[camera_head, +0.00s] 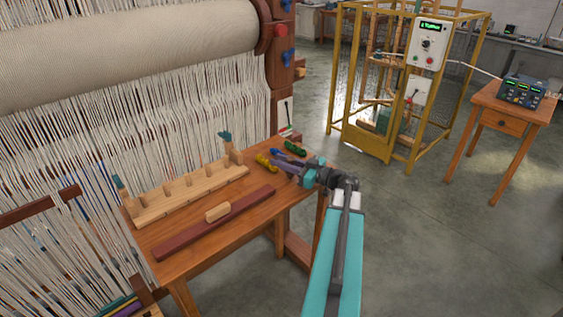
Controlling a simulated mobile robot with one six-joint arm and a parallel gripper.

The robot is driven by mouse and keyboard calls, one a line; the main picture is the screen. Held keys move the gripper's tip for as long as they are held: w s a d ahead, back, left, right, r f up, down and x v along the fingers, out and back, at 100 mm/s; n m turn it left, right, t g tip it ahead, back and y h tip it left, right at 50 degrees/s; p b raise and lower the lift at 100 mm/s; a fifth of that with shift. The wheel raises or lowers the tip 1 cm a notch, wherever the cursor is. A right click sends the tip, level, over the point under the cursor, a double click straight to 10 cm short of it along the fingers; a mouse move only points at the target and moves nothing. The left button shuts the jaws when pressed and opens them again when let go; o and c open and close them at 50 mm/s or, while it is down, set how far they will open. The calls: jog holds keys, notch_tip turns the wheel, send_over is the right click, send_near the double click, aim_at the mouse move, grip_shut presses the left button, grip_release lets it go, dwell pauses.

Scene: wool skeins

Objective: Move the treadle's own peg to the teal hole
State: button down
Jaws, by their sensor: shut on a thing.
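My gripper (284,166) is low over the right end of a wooden table, beside small coloured pieces. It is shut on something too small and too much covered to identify. No treadle's peg or teal hole can be told for certain. A pale wooden rack (155,213) on the table has several upright wooden pegs along it. A teal-topped piece stands at its left end (119,184) and another at its far right end (225,136). A dark red bar (177,244) lies in front of the rack, with a small tan block (217,212) on or against it.
A yellow piece (263,160) and a green piece (295,147) lie near my gripper. The loom (130,55) with hanging threads stands behind the table (225,240). A yellow cage (375,150) and a side table (495,115) stand right. Floor between is clear.

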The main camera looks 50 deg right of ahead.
jog(key=shift+f, duration=0.1)
jog(key=c, duration=1.6)
grip_release()
jog(key=shift+o, duration=0.2)
jog(key=shift+s, duration=0.1)
jog(key=b+v, duration=0.1)
jog(key=v, duration=1.1)
